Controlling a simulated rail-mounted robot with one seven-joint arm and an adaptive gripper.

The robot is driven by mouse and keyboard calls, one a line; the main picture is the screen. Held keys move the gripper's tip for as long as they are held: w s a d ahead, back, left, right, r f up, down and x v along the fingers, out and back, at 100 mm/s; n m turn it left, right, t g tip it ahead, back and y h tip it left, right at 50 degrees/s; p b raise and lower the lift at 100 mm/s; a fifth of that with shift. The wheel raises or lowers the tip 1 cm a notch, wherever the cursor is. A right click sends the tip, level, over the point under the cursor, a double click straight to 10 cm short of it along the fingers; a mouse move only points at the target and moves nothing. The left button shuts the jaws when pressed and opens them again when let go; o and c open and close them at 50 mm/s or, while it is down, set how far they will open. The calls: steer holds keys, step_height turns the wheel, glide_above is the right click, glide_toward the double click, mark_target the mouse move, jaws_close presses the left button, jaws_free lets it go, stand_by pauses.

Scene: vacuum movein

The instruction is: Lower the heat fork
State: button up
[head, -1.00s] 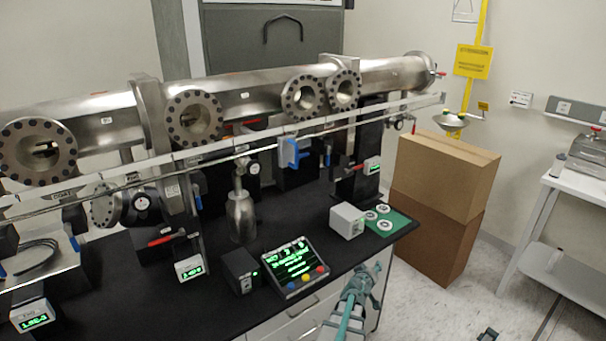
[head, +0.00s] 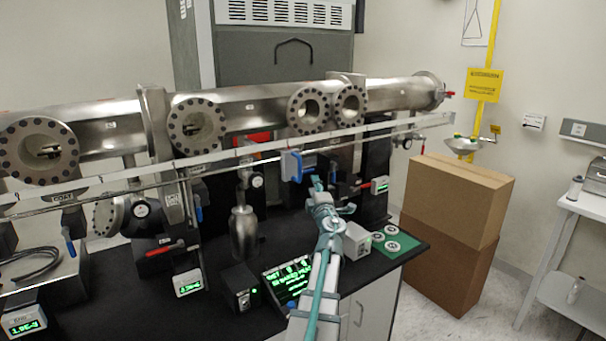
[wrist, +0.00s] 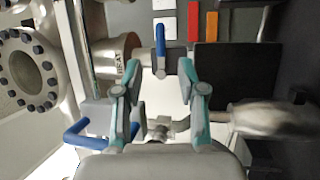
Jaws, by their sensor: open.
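A grey station part with the label HEAT (wrist: 122,58) shows in the wrist view. Beside it a blue lever (wrist: 160,45) points up the picture. I cannot make out the fork itself. My gripper (wrist: 158,68) is open, with its teal fingers on either side of the lever's lower end. I cannot tell whether either finger touches it. In the head view my gripper (head: 329,191) reaches over the bench below the steel tube, and it partly hides the station there.
A grey block with a blue handle (head: 291,165) hangs on the rail (head: 220,157) just left of my gripper; this handle (wrist: 86,138) is close in the wrist view. A lit control screen (head: 290,280), a steel bottle (head: 243,235) and a grey box (head: 357,240) stand on the bench.

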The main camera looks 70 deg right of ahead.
mark_target(309, 170)
steer(key=p+x, duration=0.1)
steer(key=x, duration=0.9)
steer(key=shift+d+r, duration=0.1)
steer(key=shift+d, duration=0.1)
jaws_close()
